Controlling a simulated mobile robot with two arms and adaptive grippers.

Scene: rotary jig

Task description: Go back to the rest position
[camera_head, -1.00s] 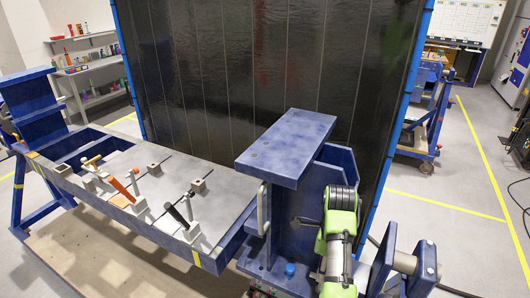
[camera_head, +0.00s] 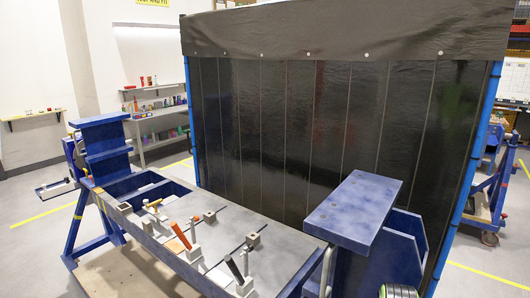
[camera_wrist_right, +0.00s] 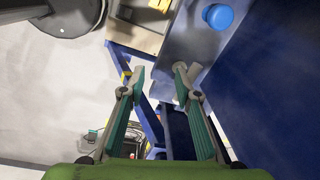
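The blue rotary jig (camera_head: 109,164) stands in front in the head view, with a long grey plate (camera_head: 205,228) running to a blue block (camera_head: 352,210) at right. An orange-handled clamp (camera_head: 181,236) and a black-handled clamp (camera_head: 236,270) stand upright on its near edge. My right gripper (camera_wrist_right: 160,78) is open and empty in the right wrist view, its two fingers apart above blue jig parts. A blue round knob (camera_wrist_right: 218,16) lies beyond its right finger. In the head view only a bit of my right arm shows at the bottom edge. My left gripper is not in view.
A tall black curtain (camera_head: 300,130) on a blue frame stands right behind the jig. Wall shelves (camera_head: 160,112) with small items are at back left. Another blue trolley (camera_head: 497,190) is at the right. Floor with yellow lines is open at left and lower right.

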